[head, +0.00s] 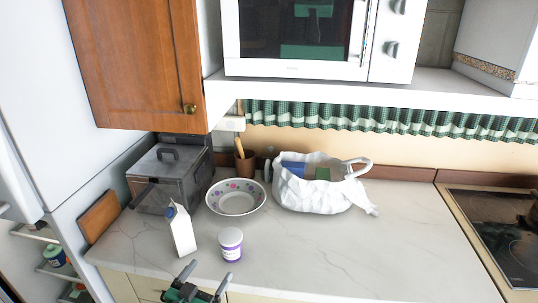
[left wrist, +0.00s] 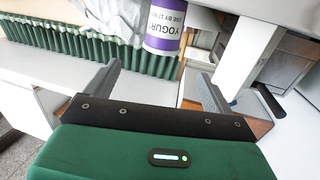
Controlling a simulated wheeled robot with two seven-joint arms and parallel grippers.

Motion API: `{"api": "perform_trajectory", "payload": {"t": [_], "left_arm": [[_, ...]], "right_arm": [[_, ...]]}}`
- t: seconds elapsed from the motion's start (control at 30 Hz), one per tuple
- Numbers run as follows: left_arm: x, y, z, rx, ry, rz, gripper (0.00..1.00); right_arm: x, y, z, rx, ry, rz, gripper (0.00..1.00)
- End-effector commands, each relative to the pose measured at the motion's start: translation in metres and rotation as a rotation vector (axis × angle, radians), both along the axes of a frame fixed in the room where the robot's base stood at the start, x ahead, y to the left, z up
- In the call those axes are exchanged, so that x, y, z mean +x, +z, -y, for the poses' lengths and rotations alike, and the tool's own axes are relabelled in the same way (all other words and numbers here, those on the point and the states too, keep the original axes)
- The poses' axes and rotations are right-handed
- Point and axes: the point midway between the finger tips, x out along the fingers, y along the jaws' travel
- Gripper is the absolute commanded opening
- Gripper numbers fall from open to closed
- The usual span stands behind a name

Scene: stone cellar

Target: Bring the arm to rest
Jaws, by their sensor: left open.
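My left gripper (head: 203,280) is at the bottom of the head view, by the front edge of the counter. Its two fingers stand apart with nothing between them. In the left wrist view my left gripper (left wrist: 152,70) is also open, and a white and purple yogurt cup (left wrist: 164,32) shows beyond the fingertips, apart from them. In the head view the yogurt cup (head: 231,245) stands upright on the counter, behind and to the right of the gripper. My right gripper is not in view.
On the pale counter (head: 400,240) stand a white carton (head: 183,233), a dotted bowl (head: 236,209), a filled white bag (head: 310,195) and a grey box (head: 165,170). A stove (head: 495,225) is at right. A microwave (head: 300,68) sits above. The counter's right front is clear.

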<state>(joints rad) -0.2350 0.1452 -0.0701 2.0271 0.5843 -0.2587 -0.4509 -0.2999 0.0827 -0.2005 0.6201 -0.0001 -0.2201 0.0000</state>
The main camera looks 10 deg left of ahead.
Motion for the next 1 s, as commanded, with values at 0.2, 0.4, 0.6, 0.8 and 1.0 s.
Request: {"api": "perform_trajectory", "payload": {"t": [0.2,0.4,0.6,0.8,1.0], "left_arm": [[-0.044,-0.033,0.023,0.068,-0.087,-0.243,0.87],[-0.114,-0.070,0.028,0.157,-0.112,-0.584,0.87],[-0.179,-0.088,0.015,0.220,-0.060,-0.867,0.87],[-0.226,-0.092,0.001,0.253,0.010,-1.052,0.87],[-0.267,-0.089,-0.013,0.276,0.089,-1.205,0.87]], "right_arm": [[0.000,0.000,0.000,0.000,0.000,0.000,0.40],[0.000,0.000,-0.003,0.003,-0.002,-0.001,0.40],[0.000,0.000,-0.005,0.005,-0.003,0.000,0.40],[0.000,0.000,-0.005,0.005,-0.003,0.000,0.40],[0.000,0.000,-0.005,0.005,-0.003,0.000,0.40]]}}
